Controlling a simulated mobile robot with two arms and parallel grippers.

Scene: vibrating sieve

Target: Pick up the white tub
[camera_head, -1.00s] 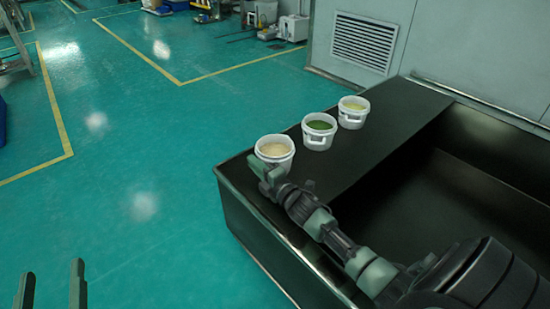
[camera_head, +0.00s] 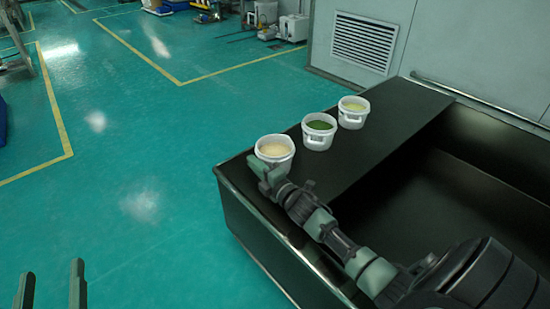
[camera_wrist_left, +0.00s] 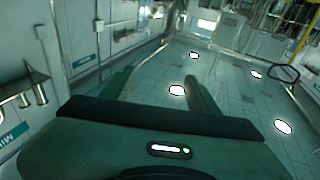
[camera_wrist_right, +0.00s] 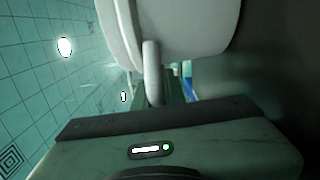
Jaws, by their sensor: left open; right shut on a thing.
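Three white tubs stand in a row on the black ledge. The nearest tub (camera_head: 275,152) holds pale beige contents, the middle tub (camera_head: 318,132) green, and the far tub (camera_head: 353,112) yellowish. My right gripper (camera_head: 262,170) is at the front side of the nearest tub, shut on its handle. In the right wrist view the white handle (camera_wrist_right: 152,75) runs down between the fingers, with the tub body (camera_wrist_right: 190,25) above. The fingertips are partly hidden there. My left gripper (camera_head: 50,288) is open and empty over the floor at lower left; its fingers also show in the left wrist view (camera_wrist_left: 160,90).
The black ledge (camera_head: 395,115) borders a deep black bin (camera_head: 470,190) on the right. A wall with a vent (camera_head: 364,42) rises behind. The green floor (camera_head: 130,200) to the left is open, marked with yellow lines.

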